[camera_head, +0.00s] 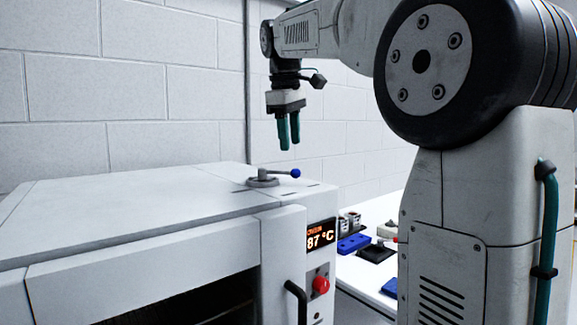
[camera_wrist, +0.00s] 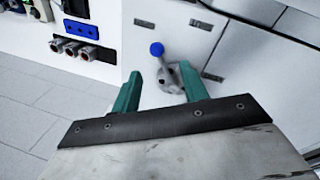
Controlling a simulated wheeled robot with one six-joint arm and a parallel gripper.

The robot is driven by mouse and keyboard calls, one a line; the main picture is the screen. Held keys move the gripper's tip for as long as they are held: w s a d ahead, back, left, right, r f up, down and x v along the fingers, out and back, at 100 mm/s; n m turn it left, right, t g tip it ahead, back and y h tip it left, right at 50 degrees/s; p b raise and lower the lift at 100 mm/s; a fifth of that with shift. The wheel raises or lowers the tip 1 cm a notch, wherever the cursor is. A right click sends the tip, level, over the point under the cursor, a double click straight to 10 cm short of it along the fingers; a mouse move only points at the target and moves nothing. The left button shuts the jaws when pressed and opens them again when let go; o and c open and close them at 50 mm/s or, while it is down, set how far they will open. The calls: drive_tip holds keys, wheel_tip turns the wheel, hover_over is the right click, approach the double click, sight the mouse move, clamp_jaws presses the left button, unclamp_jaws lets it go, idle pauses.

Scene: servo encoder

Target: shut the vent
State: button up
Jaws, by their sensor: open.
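The vent is a round grey dial (camera_head: 263,182) with a short lever ending in a blue knob (camera_head: 295,173), on top of the white oven near its right end. In the head view the lever points right. In the wrist view the vent's grey hub (camera_wrist: 170,78) and blue knob (camera_wrist: 157,49) lie just beyond my fingertips, between dark marks on the oven top. My gripper (camera_head: 288,146) hangs above the vent, pointing down, with its teal fingers apart and nothing between them. The fingers also show in the wrist view (camera_wrist: 160,85). They look clear of the lever.
The white oven (camera_head: 130,215) has a display reading 87 °C (camera_head: 320,236), a red button (camera_head: 321,284) and a dark handle (camera_head: 296,300) in front. A white bench (camera_head: 362,275) with blue parts (camera_head: 353,243) stands at right. A brick wall is behind.

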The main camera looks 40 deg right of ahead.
sight(273, 173)
drive_tip(key=f, duration=0.2)
drive_tip(key=d+f, duration=0.1)
drive_tip(key=f, duration=0.2)
drive_tip(key=d+f, duration=0.1)
drive_tip(key=f, duration=0.1)
drive_tip(key=shift+w+f, duration=0.15)
drive_tip(key=shift+w, duration=0.05)
